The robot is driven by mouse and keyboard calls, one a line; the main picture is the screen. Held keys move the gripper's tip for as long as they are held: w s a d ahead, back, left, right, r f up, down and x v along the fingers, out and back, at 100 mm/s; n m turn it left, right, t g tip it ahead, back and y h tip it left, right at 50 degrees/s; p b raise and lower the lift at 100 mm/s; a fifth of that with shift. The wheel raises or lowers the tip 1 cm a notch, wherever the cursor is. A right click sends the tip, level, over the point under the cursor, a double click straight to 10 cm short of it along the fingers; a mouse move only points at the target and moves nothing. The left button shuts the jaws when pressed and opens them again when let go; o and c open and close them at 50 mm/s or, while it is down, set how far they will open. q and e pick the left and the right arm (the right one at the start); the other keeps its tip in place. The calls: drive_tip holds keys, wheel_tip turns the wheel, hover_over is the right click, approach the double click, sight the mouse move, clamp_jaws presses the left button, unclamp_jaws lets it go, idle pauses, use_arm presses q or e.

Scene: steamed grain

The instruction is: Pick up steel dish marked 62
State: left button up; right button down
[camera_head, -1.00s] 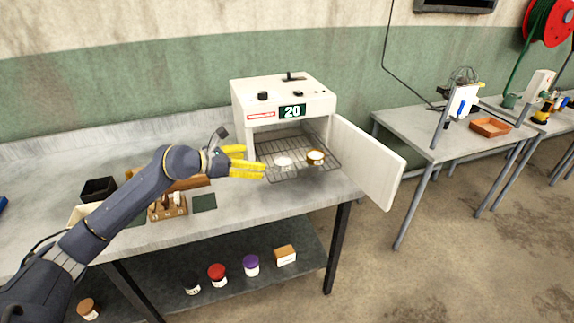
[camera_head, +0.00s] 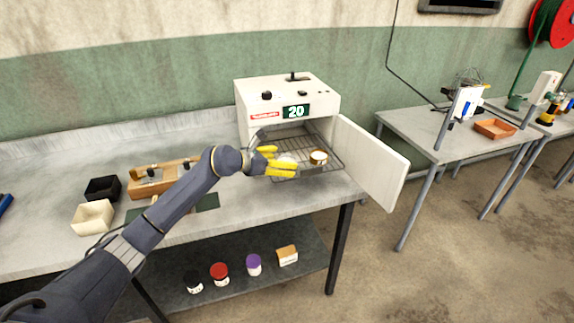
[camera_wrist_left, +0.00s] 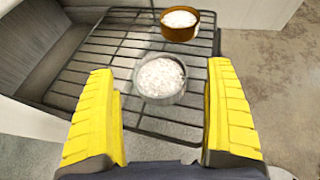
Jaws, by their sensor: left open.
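A steel dish (camera_wrist_left: 160,78) filled with white grain sits on the wire rack of the open oven, ahead of and between my left fingers in the left wrist view. In the head view the dish (camera_head: 287,158) is partly hidden by the fingers. No marking can be read on it. A brown dish (camera_wrist_left: 181,24) of white grain stands behind it on the rack; it also shows in the head view (camera_head: 318,157). My left gripper (camera_head: 281,162) is open, with its yellow fingers (camera_wrist_left: 165,115) apart and empty at the oven mouth. The right gripper is not in view.
The white oven (camera_head: 288,100) has its door (camera_head: 370,165) swung open to the right. Its wire rack (camera_wrist_left: 110,45) sticks out of the chamber. On the bench to the left are a wooden holder (camera_head: 150,185), a black box (camera_head: 102,188) and a cream box (camera_head: 92,217).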

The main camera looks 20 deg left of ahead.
use_arm(q)
drive_tip(key=shift+x, duration=0.9)
drive_tip(key=c, duration=1.3)
